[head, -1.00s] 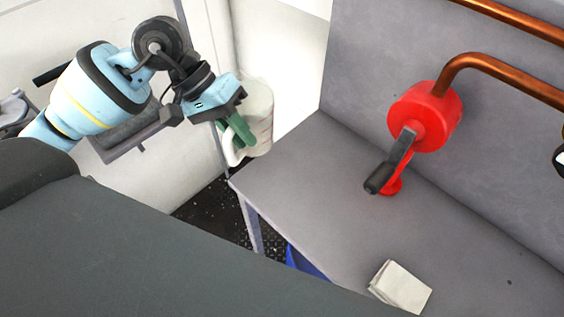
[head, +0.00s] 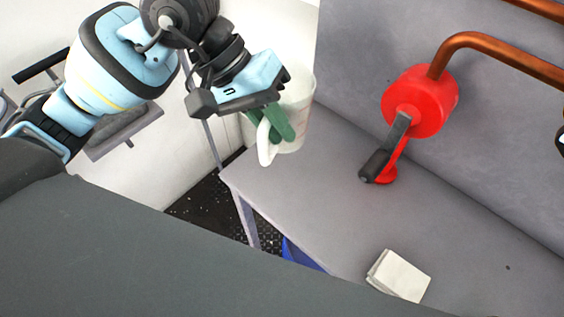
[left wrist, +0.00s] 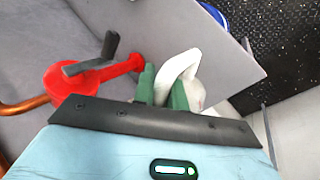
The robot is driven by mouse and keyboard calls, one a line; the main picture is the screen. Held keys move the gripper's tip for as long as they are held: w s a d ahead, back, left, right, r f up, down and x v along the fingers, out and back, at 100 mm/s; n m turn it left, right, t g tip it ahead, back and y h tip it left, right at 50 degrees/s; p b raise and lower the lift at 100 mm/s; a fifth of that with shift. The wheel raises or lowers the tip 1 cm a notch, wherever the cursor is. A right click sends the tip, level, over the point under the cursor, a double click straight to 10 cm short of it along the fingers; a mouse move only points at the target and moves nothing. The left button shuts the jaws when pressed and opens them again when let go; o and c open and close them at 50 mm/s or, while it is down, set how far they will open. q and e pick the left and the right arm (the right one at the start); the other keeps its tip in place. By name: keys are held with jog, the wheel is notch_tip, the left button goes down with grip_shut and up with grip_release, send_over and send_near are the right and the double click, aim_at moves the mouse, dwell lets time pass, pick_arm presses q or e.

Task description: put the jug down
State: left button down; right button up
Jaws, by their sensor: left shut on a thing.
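My left gripper (head: 277,128) has green fingers shut on the jug's handle. I cannot tell whether the jug's base touches the bench. In the left wrist view the handle (left wrist: 181,68) shows between the green fingers (left wrist: 163,85), and most of the jug's body is hidden. My right gripper does not show.
A red hand-cranked device (head: 420,100) with a black-handled crank and copper pipe (head: 500,50) stands at the back of the bench. A folded white cloth or paper stack (head: 399,275) lies near the front edge. The bench's left part is clear.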

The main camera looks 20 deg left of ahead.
pick_arm(q)
jog(key=shift+f, duration=4.95)
jog(key=shift+f, duration=0.1)
jog(key=shift+f, duration=0.1)
jog(key=c, duration=1.4)
grip_release()
jog(key=shift+c, duration=0.2)
jog(key=v, duration=1.2)
jog(key=shift+r, duration=0.25)
